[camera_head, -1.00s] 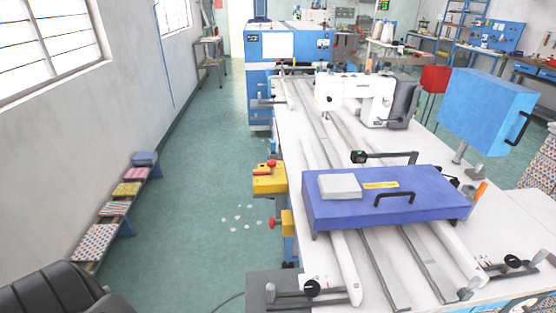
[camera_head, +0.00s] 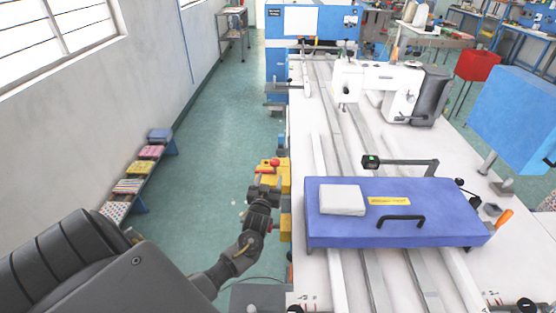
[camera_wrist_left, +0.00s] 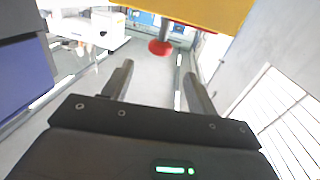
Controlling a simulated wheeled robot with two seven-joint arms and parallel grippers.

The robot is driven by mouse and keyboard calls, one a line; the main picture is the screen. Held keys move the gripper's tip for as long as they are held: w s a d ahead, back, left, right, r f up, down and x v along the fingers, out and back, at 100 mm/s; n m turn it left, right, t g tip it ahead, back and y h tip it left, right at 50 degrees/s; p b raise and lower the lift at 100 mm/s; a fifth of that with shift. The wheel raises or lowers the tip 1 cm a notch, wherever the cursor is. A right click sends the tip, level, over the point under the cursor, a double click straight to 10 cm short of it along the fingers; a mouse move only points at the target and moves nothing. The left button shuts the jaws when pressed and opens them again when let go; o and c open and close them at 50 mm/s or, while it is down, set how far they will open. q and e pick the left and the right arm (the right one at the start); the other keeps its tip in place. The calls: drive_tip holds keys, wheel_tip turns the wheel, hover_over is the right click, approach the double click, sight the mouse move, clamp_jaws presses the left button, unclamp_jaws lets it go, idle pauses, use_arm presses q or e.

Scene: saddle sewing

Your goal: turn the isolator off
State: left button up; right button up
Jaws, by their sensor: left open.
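The yellow box (camera_head: 284,173) with red parts (camera_head: 273,164) on it is fixed at the left edge of the white machine table; it looks like the isolator. My left gripper (camera_head: 265,188) is in front of this box and hides part of it. In the left wrist view, my left gripper (camera_wrist_left: 155,82) has its two fingers apart with nothing between them. A round red knob (camera_wrist_left: 160,47) on a yellow housing (camera_wrist_left: 200,12) shows just past the fingertips, apart from them. I cannot tell which box this knob belongs to. My right gripper is not in view.
A second yellow box (camera_head: 286,222) sits lower on the table edge, mostly hidden by my arm. A blue-purple panel (camera_head: 340,228) with a black handle lies on the table. A white sewing machine (camera_head: 370,88) stands behind.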

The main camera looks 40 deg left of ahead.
sight(274, 166)
use_arm(q)
drive_tip(key=b+x, duration=0.2)
drive_tip(key=x, duration=0.1)
drive_tip(key=shift+w+a+f+b, duration=0.15)
drive_tip(key=shift+w+b, duration=0.2)
drive_tip(key=shift+b, duration=0.05)
drive_tip(key=b+x, duration=0.2)
drive_tip(key=x, duration=0.1)
drive_tip(key=shift+w+f, duration=0.2)
drive_tip(key=shift+b+x, duration=0.85)
drive_tip(key=shift+x, duration=0.2)
drive_tip(key=shift+w+a+r, duration=0.2)
drive_tip(key=shift+a+r, duration=0.05)
drive_tip(key=shift+a, duration=0.05)
drive_tip(key=shift+w+b, duration=0.2)
drive_tip(key=shift+b, duration=0.1)
drive_tip(key=shift+w+a+r, duration=0.1)
drive_tip(key=shift+w+r, duration=0.05)
drive_tip(key=shift+c, duration=0.5)
clamp_jaws()
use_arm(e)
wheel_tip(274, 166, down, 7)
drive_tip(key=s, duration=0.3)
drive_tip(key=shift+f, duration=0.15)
